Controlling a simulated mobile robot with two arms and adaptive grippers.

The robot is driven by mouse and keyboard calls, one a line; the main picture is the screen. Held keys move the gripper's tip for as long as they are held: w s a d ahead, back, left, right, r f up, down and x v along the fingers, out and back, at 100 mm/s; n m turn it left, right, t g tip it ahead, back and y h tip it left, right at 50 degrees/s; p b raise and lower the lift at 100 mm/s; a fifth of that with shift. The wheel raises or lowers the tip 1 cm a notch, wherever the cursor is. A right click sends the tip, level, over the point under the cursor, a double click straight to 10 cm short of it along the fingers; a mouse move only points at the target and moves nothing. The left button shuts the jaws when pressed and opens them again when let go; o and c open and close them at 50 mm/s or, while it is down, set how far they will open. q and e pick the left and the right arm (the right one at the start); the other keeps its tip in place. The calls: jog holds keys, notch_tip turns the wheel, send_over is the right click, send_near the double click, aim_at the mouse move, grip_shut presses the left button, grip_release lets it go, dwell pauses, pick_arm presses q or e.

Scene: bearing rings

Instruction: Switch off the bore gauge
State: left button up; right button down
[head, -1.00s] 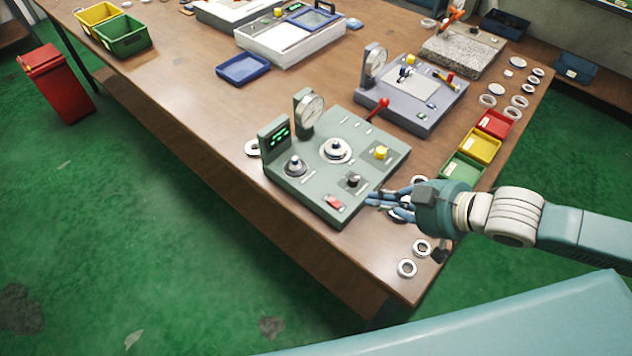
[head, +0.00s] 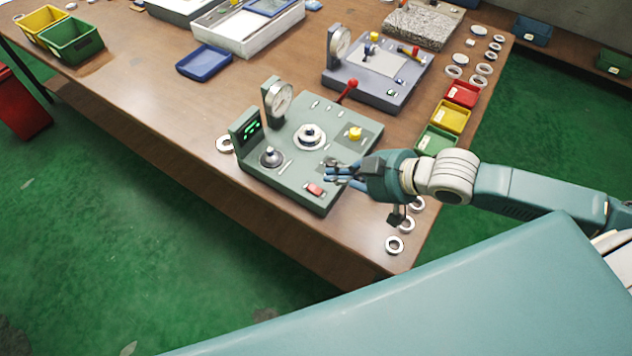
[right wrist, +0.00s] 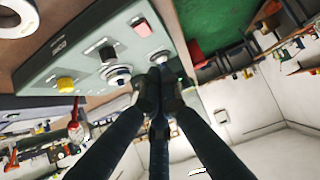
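The bore gauge is a grey-green box (head: 300,168) on the wooden table, with a round dial (head: 282,98) and a display (head: 247,133) showing lit green marks. Its red rocker switch (head: 315,190) is near the front corner and also shows in the right wrist view (right wrist: 142,28). A yellow knob (head: 355,133) and a central ring on a post (head: 309,136) are on top. My right gripper (head: 333,174) is above the front right part of the gauge, just beside the switch; its fingers (right wrist: 158,80) are closed together with nothing between them. They cover the dark knob in the head view. My left gripper is out of view.
A second grey gauge (head: 365,88) with a red-tipped lever stands behind. Green, yellow and red bins (head: 450,117) line the right side. Loose rings (head: 394,245) lie by the front right edge; another ring (head: 225,144) lies left of the gauge.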

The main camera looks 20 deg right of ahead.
aim_at(309, 187)
jog(key=p+x, duration=0.1)
jog(key=x, duration=0.4)
jog(key=shift+w+a, duration=0.2)
jog(key=f, duration=0.3)
jog(key=shift+w+a+f+p, duration=0.25)
jog(key=shift+p, duration=0.1)
jog(key=shift+f, duration=0.5)
jog(key=shift+w+a+f, duration=0.1)
jog(key=shift+w+f, duration=0.05)
jog(key=shift+f, duration=0.15)
jog(key=shift+w+a+r, duration=0.15)
jog(key=shift+w+a, duration=0.35)
jog(key=shift+w, duration=0.15)
